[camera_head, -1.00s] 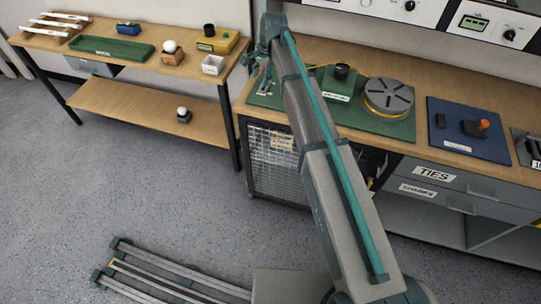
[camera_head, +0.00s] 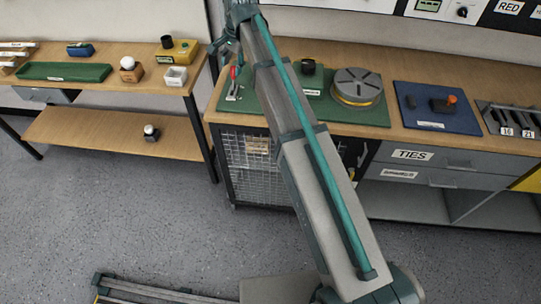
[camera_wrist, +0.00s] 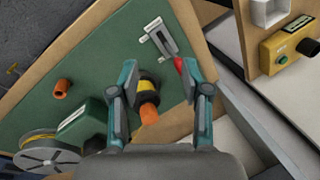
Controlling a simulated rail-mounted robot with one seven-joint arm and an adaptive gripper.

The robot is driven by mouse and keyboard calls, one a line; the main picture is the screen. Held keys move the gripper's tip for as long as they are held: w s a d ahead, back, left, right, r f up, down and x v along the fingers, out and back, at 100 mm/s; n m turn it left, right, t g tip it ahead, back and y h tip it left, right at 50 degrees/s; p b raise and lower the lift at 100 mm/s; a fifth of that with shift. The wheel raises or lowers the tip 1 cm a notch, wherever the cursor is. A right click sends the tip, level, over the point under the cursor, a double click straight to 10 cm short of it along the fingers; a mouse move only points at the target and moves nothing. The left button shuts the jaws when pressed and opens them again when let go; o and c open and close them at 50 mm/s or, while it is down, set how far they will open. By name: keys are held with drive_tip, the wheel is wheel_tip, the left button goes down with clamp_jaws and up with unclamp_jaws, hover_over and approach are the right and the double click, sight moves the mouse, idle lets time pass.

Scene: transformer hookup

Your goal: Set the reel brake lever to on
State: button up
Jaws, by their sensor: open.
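The reel brake lever has a red handle (camera_head: 233,73) standing on a pale slotted plate (camera_head: 232,92) at the left end of the green board. In the wrist view the red handle (camera_wrist: 180,65) is beside the tip of my right-hand finger, on its inner side; I cannot tell whether they touch. The slotted plate (camera_wrist: 159,38) lies just beyond it. My gripper (camera_wrist: 157,76) is open above the board. In the head view my gripper (camera_head: 220,46) is above and slightly left of the lever, partly hidden by my arm. The lever's on and off marks are not readable.
The green board (camera_wrist: 85,65) also bears a grey reel (camera_wrist: 47,158), a green box (camera_wrist: 85,126) and an orange-and-black cylinder (camera_wrist: 148,92) seen between my fingers. A blue mat (camera_head: 425,118) lies right of the board. A second bench (camera_head: 110,134) stands left, across a gap.

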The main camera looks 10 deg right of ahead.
drive_tip(key=s+d+f+n+g+p, duration=0.2)
drive_tip(key=s+d+f, duration=0.3)
drive_tip(key=s+f, duration=0.4)
drive_tip(key=s+d+f+n+g+p, duration=0.1)
drive_tip(key=s+d+f+p, duration=0.4)
drive_tip(key=s+f, duration=0.5)
wheel_tip(320, 180, down, 6)
drive_tip(key=shift+s+f+n+g, duration=0.15)
drive_tip(key=shift+n+g, duration=0.25)
drive_tip(key=shift+g, duration=0.3)
drive_tip(key=shift+d, duration=0.1)
drive_tip(key=s+d+f+n+g+h, duration=0.1)
drive_tip(key=s+d+f+n, duration=0.15)
drive_tip(key=s+f, duration=0.5)
drive_tip(key=s+d+f+n+h, duration=0.1)
drive_tip(key=s+d+f+n, duration=0.1)
drive_tip(key=s+d+f, duration=0.4)
drive_tip(key=s+d+f+g, duration=0.1)
drive_tip(key=s+f, duration=0.3)
drive_tip(key=s, duration=0.7)
drive_tip(key=s+d+f+g+b, duration=0.1)
drive_tip(key=s+f, duration=0.3)
drive_tip(key=s, duration=0.7)
drive_tip(key=shift+f+g, duration=0.2)
drive_tip(key=shift+g, duration=0.5)
